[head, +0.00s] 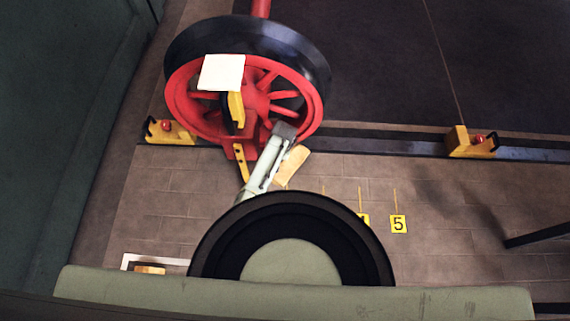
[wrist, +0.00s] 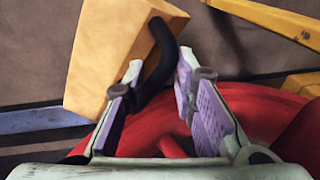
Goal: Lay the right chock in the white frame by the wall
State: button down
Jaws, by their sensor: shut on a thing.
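My gripper (wrist: 158,75) is shut on the black handle (wrist: 166,50) of a yellow-orange wedge chock (wrist: 120,50). The chock also shows in the head view (head: 292,167), held in front of the red wheel and to the right of my forearm. In the head view my fingers cannot be made out. The white frame (head: 126,261) lies on the floor at the lower left near the dark green wall, partly hidden at its lower edge. A yellow-orange piece (head: 150,270) shows inside it.
A red spoked wheel (head: 180,99) stands on the rail, with a yellow chock (head: 170,132) at its left. Another yellow chock (head: 470,142) sits on the rail at the right. A yellow bar (head: 241,160) stands before the wheel. A number 5 marker (head: 398,224) is on the paving.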

jog(key=s+d+f+p, duration=0.1)
jog(key=s+d, duration=0.2)
jog(key=d, duration=0.1)
jog(key=s+d+f+g+h+p, duration=0.1)
jog(key=s+d, duration=0.3)
jog(key=s+d+f+h+p, duration=0.1)
jog(key=s+d+f+p, duration=0.1)
jog(key=s+d, duration=0.2)
jog(key=shift+s, duration=0.25)
jog(key=s+p, duration=0.1)
jog(key=p, duration=0.1)
jog(key=s+p, duration=0.3)
jog(key=p, duration=0.1)
jog(key=shift+s+r, duration=0.15)
jog(key=shift+r, duration=0.1)
jog(key=shift+a, duration=0.1)
jog(key=shift+r+p, duration=1.55)
jog(key=shift+r, duration=0.05)
jog(key=shift+w, duration=0.2)
